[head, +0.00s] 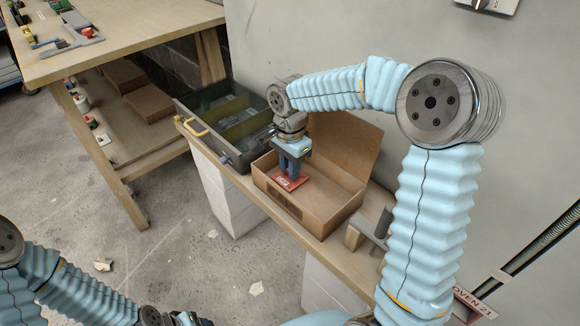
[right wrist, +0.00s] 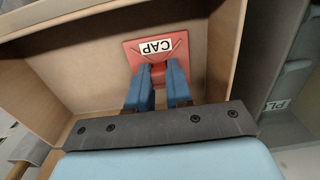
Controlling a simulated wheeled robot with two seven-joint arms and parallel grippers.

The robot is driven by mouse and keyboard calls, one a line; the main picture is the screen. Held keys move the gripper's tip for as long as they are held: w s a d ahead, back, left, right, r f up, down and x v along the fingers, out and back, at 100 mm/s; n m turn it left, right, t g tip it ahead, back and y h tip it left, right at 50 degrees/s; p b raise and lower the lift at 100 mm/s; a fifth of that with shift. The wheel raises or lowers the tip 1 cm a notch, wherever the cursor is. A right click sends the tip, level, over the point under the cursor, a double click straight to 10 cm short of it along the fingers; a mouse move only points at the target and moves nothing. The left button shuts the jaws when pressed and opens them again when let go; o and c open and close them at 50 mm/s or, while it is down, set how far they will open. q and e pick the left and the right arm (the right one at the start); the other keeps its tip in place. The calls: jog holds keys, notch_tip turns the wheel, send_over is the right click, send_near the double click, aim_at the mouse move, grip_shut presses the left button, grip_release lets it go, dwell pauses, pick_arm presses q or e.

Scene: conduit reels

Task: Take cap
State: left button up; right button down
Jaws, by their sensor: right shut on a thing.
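The cap is a flat red piece with a white "CAP" label; it shows in the head view (head: 288,184) and in the right wrist view (right wrist: 133,55). It is inside an open cardboard box (head: 325,226) on the bench by the wall. My right gripper (head: 291,172) reaches down into the box. In the right wrist view its blue fingers (right wrist: 158,75) are shut on a raised red part of the cap. Whether the cap touches the box floor is hard to tell. My left gripper (head: 188,319) is partly in view at the bottom edge; its jaws are unclear.
A dark divided tray (head: 250,160) with a yellow handle stands left of the box. A grey holder (head: 383,222) stands at the box's right. A wooden table (head: 130,40) is at the upper left. The wall rises close behind the box.

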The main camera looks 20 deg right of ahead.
jog(key=shift+r+p, duration=0.5)
jog(key=shift+r, duration=0.4)
dwell(0.3)
